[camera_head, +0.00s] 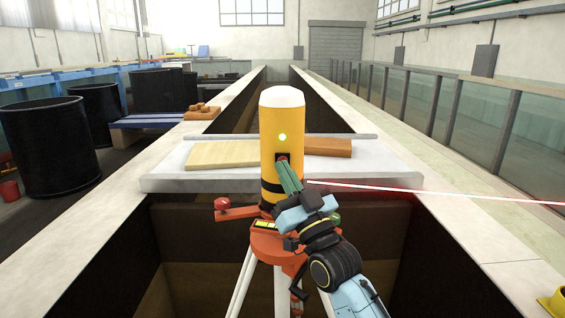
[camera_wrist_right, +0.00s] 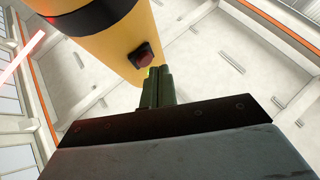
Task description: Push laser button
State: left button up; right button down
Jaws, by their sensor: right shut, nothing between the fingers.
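In the right wrist view, the button (camera_wrist_right: 144,59) is a dark red square in a black frame on the yellow body (camera_wrist_right: 110,40). The shut fingertips (camera_wrist_right: 158,72) are right beside it; I cannot tell whether they touch. My left gripper is out of view.
A pale slab (camera_head: 160,178) spans the flume behind the laser, carrying a light wooden board (camera_head: 222,154) and a brown block (camera_head: 328,147). Black tubs (camera_head: 50,150) stand at left. A yellow object (camera_head: 556,303) lies at bottom right.

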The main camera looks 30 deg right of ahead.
dwell(0.6)
jog(key=shift+w+d, duration=0.25)
jog(key=shift+w, duration=0.15)
dwell(0.3)
jog(key=shift+s, duration=0.1)
jog(key=shift+s+a+p, duration=0.25)
jog(key=shift+s+p, duration=0.05)
jog(key=shift+s, duration=0.05)
dwell(0.3)
jog(key=shift+s+a+p, duration=0.35)
jog(key=shift+s+a, duration=0.15)
jog(key=shift+s, duration=0.35)
jog(key=shift+s+a+p, duration=0.35)
jog(key=shift+s+a, duration=0.2)
jog(key=shift+s, duration=0.3)
jog(key=shift+s+a+p, duration=0.35)
jog(key=shift+s+a, duration=0.15)
jog(key=shift+s, duration=0.35)
